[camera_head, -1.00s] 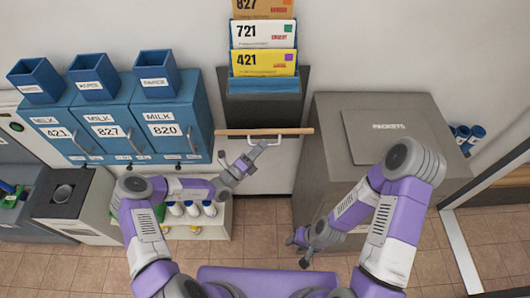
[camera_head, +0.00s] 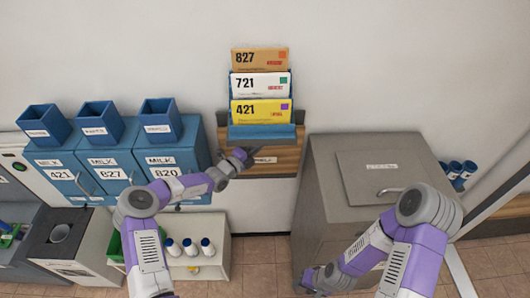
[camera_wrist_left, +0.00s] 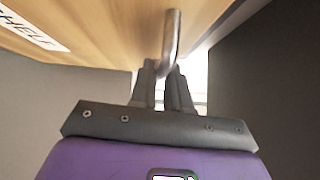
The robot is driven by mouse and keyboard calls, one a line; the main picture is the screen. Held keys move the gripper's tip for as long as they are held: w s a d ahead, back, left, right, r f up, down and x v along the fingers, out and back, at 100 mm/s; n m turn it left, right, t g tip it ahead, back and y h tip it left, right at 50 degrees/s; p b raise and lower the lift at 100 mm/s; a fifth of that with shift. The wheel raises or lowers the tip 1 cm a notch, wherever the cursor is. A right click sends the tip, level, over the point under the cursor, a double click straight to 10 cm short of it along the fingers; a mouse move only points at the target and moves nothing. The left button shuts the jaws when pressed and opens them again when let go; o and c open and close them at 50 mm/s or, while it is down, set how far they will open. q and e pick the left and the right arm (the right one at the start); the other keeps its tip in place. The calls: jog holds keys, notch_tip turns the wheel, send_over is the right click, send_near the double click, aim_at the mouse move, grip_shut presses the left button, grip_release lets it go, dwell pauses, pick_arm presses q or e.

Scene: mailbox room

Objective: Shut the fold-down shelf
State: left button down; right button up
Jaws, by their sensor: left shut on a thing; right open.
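The fold-down shelf (camera_head: 285,161) is a wooden panel on the wall below the letter rack. In the head view its wooden face and a small label show, and it stands up close to the wall. My left gripper (camera_head: 243,155) is at its face and hides part of it. In the left wrist view, the left fingers (camera_wrist_left: 165,85) are shut on the shelf's metal handle (camera_wrist_left: 172,40); the wooden panel (camera_wrist_left: 100,25) with its "SHELF" label is at upper left. My right gripper (camera_head: 308,281) is open and empty, low beside the grey cabinet.
The letter rack (camera_head: 262,132) holds envelopes 827, 721 and 421 right above the shelf. Blue milk boxes (camera_head: 165,160) stand close on the left. A grey packets cabinet (camera_head: 325,180) stands on the right. The wall below the shelf is clear.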

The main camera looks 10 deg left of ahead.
pick_arm(q)
jog(key=shift+w+a+r, duration=0.1)
jog(key=shift+w+r, duration=0.1)
jog(key=shift+r, duration=0.4)
jog(key=c, duration=1.4)
grip_release()
jog(key=shift+w, duration=0.15)
jog(key=shift+o, duration=1.2)
jog(key=shift+w+f, duration=0.1)
jog(key=shift+f, duration=0.15)
jog(key=v, duration=0.7)
jog(key=shift+s, duration=0.25)
jog(key=shift+a, duration=0.1)
